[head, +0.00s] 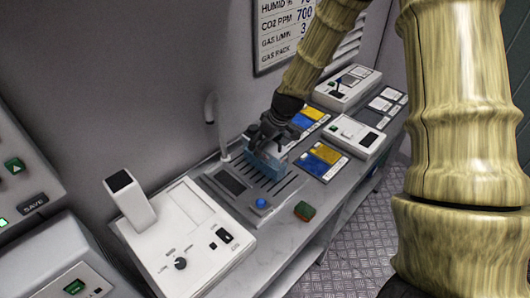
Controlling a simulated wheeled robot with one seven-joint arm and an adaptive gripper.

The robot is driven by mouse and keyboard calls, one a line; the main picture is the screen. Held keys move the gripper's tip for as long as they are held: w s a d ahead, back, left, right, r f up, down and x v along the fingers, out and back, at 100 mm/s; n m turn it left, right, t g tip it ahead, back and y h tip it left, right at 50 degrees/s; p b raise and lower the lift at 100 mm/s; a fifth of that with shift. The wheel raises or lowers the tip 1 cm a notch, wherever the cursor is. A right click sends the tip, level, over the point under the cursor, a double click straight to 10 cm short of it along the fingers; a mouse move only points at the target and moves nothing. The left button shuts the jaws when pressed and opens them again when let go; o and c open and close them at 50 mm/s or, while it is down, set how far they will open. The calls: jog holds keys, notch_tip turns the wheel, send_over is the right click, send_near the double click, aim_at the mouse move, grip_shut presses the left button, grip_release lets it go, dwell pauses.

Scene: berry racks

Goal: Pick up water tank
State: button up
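A small blue box (264,166), which looks like the water tank, sits on or just above a grey slotted tray (228,197) on the bench. My gripper (268,143) comes down from above and is right at the top of the box. The gripper's dark fingers overlap the box's upper edge in the picture. I cannot tell whether they are closed on it or only around it, nor whether the box touches the tray.
A tap (211,118) rises behind the tray. A white machine with an upright block (185,232) stands at left. Blue and yellow cards (323,160) and white devices (354,135) fill the right.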

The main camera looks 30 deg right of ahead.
jog(key=shift+f, duration=0.2)
grip_shut()
jog(key=shift+w, duration=0.1)
jog(key=shift+r, duration=0.2)
dwell(0.3)
